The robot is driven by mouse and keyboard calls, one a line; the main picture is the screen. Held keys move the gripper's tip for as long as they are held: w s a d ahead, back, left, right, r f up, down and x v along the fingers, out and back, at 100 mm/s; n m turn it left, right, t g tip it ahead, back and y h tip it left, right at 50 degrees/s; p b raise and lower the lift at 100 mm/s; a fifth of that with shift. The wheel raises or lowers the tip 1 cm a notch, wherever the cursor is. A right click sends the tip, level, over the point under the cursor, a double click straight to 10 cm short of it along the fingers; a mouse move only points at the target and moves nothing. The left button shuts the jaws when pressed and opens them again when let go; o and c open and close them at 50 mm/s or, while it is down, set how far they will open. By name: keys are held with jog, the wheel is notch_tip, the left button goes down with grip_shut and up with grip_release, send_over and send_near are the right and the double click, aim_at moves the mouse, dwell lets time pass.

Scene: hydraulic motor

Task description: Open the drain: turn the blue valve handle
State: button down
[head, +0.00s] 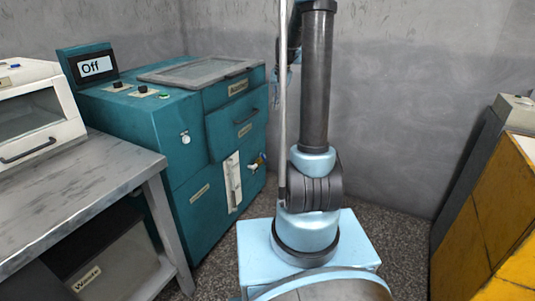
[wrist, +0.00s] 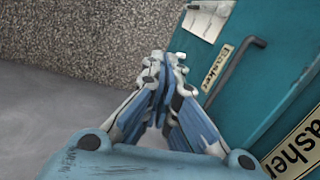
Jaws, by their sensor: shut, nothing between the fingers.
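The handle's exact angle is too small to tell. In the wrist view I cannot make out the valve. My gripper (wrist: 163,72) is shut and empty in the wrist view, with its fingertips together, apart from the machine's front. In the head view my gripper is mostly hidden behind my arm, with a bit of light blue showing beside it.
The machine's display (head: 95,66) reads "Off". A black drawer handle (wrist: 235,68) shows in the wrist view, near the gripper's right side. A grey metal table (head: 80,190) stands at left, a yellow cabinet (head: 490,220) at right. Speckled floor (head: 395,245) lies open between.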

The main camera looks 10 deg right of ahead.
jog(key=w+d+f+m+g+y, duration=0.1)
jog(key=w+d+f+m, duration=0.1)
jog(key=w+f, duration=0.9)
jog(key=w+d+f+m, duration=0.1)
jog(key=w+d+f, duration=0.1)
jog(key=w+f, duration=0.9)
send_near(264, 159)
jog(key=w+d+f, duration=0.3)
jog(key=w+f, duration=0.1)
jog(key=shift+s+a+f, duration=0.5)
jog(key=shift+a, duration=0.15)
jog(key=shift+s+a+f, duration=0.45)
jog(key=shift+s+a, duration=0.05)
jog(key=shift+a, duration=0.15)
jog(key=shift+d, duration=0.1)
